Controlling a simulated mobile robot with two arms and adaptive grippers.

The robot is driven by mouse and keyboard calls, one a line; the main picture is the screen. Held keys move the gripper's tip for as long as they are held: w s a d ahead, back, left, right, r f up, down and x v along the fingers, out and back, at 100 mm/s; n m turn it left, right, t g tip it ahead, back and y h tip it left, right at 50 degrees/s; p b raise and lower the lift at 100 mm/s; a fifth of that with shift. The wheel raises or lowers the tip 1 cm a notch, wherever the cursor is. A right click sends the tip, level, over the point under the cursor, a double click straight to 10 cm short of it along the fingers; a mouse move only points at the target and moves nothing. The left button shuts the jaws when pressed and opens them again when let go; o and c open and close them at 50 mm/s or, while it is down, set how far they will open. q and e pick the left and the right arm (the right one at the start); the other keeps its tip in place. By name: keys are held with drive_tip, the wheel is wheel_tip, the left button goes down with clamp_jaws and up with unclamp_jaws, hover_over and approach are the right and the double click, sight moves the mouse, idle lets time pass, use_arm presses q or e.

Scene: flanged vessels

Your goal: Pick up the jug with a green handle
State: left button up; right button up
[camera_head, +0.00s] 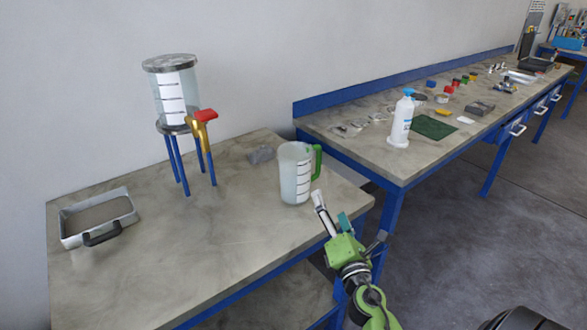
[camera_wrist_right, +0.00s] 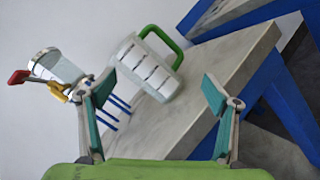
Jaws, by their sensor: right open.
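The jug (camera_head: 296,176) is a clear measuring jug with dark level marks and a green handle (camera_head: 318,162) on its right side. It stands upright near the front right part of the near table. My right gripper (camera_head: 329,217) is just in front of the jug and to its right, apart from it. In the right wrist view the jug (camera_wrist_right: 146,66) and its green handle (camera_wrist_right: 166,42) show beyond and between the spread fingers of my right gripper (camera_wrist_right: 160,98). The gripper is open and empty. My left gripper is not in view.
A clear vessel (camera_head: 175,97) with a red-handled tap (camera_head: 205,115) stands on blue legs behind the jug, to the left. A metal tray (camera_head: 97,216) lies at the far left. A spray bottle (camera_head: 401,122) stands on the right bench.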

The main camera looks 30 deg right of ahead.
sight(295, 182)
drive_tip(key=n, duration=0.1)
drive_tip(key=n+y, duration=0.1)
drive_tip(key=n, duration=0.1)
drive_tip(key=w+r+n, duration=0.1)
drive_tip(key=n, duration=0.1)
drive_tip(key=shift+a+t+y, duration=0.4)
drive_tip(key=shift+w+a+f+n+y, duration=0.1)
drive_tip(key=shift+w+n+y, duration=0.1)
drive_tip(key=shift+n, duration=0.3)
drive_tip(key=shift+w+f+n+y, duration=0.1)
drive_tip(key=shift+w+n, duration=0.05)
drive_tip(key=shift+n, duration=0.35)
drive_tip(key=n, duration=0.1)
drive_tip(key=w+f+n+y, duration=0.1)
drive_tip(key=n, duration=0.1)
drive_tip(key=f+n+y, duration=0.1)
drive_tip(key=n, duration=0.1)
drive_tip(key=shift+w+g, duration=0.25)
drive_tip(key=shift+g, duration=0.05)
drive_tip(key=shift+w+f+n+y, duration=0.1)
drive_tip(key=shift+f+n+y, duration=0.25)
drive_tip(key=shift+n, duration=0.35)
drive_tip(key=shift+w+f, duration=0.1)
drive_tip(key=shift+w, duration=0.15)
drive_tip(key=w, duration=0.4)
drive_tip(key=w+d, duration=0.1)
drive_tip(key=w, duration=0.8)
drive_tip(key=shift+w+d, duration=0.15)
drive_tip(key=c, duration=1.3)
